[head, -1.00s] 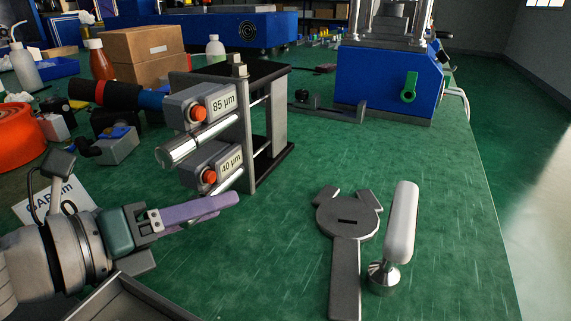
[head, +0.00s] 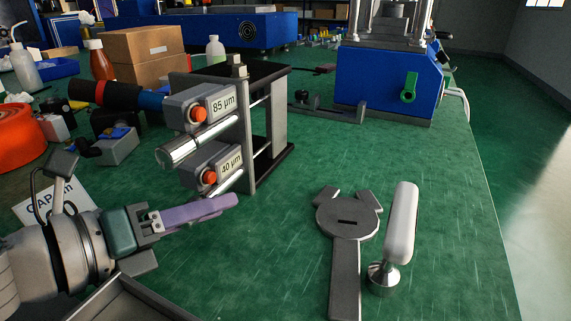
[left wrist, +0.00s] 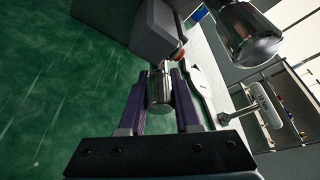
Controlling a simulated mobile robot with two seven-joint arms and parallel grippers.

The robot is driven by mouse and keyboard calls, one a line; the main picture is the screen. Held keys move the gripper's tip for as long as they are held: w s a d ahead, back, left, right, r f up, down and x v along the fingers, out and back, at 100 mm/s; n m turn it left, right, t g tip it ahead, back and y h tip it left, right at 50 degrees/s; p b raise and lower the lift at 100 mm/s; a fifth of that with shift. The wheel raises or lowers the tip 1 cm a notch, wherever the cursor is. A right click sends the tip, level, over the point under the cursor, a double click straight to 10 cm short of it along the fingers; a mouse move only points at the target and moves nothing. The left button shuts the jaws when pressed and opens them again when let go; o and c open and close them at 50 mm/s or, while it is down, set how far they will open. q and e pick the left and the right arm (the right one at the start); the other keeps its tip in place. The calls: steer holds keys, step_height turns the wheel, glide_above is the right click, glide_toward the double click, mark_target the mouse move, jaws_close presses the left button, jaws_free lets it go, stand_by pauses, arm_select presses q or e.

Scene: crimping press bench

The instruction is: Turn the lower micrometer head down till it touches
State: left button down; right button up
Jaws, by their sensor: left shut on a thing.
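The gauge stand (head: 249,150) holds two grey micrometer heads with red buttons. The upper micrometer head (head: 196,108) reads 85 µm. The lower micrometer head (head: 207,166) shows a reading that looks like 40 µm. My left gripper (head: 230,202) has purple fingers and is at the lower head. In the left wrist view its fingers are shut on both sides of the silver thimble (left wrist: 160,92) of the lower head. The upper head's thimble (left wrist: 250,38) shows beside it. The gap at the lower spindle's measuring end is hidden. My right gripper is not in view.
A flat grey tool (head: 346,220) and a white-handled tool (head: 400,222) lie on the green bench to the right. A blue press (head: 385,85) stands behind. A white card (head: 50,203) and a grey tray edge (head: 120,300) are near my left arm. The bench middle is clear.

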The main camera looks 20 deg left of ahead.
arm_select(q)
steer(key=m+p, duration=0.1)
steer(key=p, duration=0.1)
steer(key=m+y+p, duration=0.1)
steer(key=shift+a+r+y+p, duration=0.1)
steer(key=shift+r+y+p, duration=0.15)
steer(key=shift+y+p, duration=0.1)
steer(key=shift+f+m+p, duration=0.25)
steer(key=shift+m+p, duration=0.05)
steer(key=shift+m, duration=0.2)
steer(key=shift+a+f+y, duration=0.1)
steer(key=shift+y, duration=0.15)
steer(key=c, duration=0.9)
jaws_free()
